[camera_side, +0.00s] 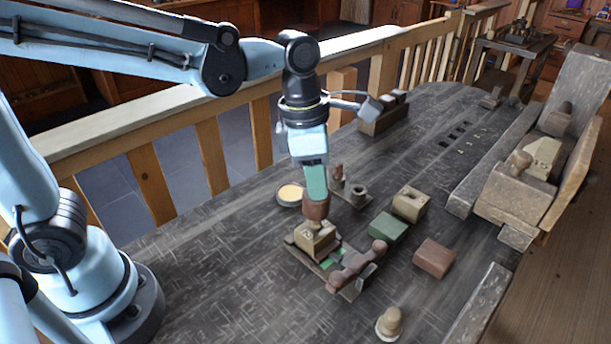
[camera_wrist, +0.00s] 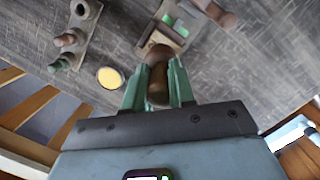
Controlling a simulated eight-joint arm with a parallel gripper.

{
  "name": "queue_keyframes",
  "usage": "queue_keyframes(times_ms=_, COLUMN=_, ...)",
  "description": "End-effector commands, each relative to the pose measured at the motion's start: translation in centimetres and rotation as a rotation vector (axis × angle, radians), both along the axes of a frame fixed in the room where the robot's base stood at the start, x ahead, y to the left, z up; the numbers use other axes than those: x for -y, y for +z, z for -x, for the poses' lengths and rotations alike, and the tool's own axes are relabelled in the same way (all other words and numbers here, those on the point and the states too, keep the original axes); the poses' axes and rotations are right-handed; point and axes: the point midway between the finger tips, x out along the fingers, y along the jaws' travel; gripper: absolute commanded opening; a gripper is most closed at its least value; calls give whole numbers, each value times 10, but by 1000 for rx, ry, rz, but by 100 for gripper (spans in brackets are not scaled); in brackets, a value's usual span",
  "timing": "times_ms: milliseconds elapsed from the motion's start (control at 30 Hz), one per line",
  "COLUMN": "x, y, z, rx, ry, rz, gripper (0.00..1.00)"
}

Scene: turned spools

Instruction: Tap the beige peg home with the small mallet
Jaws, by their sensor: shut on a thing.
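My gripper (camera_side: 315,186) is shut on a brown turned wooden piece (camera_side: 316,210), upright between its green fingers. The piece also shows in the wrist view (camera_wrist: 158,88); I cannot tell whether it is the small mallet. It is directly over a beige block (camera_side: 312,240) on a dark board (camera_side: 306,259); contact is unclear. A beige peg is not clearly visible in this block, as the held piece covers its top. A beige rounded knob-like piece (camera_side: 388,322) stands alone at the front.
A green block (camera_side: 388,228), a reddish-brown block (camera_side: 434,258) and a beige holed block (camera_side: 409,204) stand to the right. A yellow-topped round dish (camera_side: 290,194) is behind. The front left of the table is clear.

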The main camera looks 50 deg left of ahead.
Motion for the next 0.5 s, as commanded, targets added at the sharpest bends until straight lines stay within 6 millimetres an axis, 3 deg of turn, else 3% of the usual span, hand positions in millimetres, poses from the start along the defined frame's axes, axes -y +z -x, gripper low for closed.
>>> queue_keyframes(times_ms=267, x=0, y=2, z=0, rx=0, ry=0, rz=0, gripper=0)
queue_keyframes(times_ms=500, x=0, y=18, z=0, rx=0, ry=0, rz=0, gripper=0)
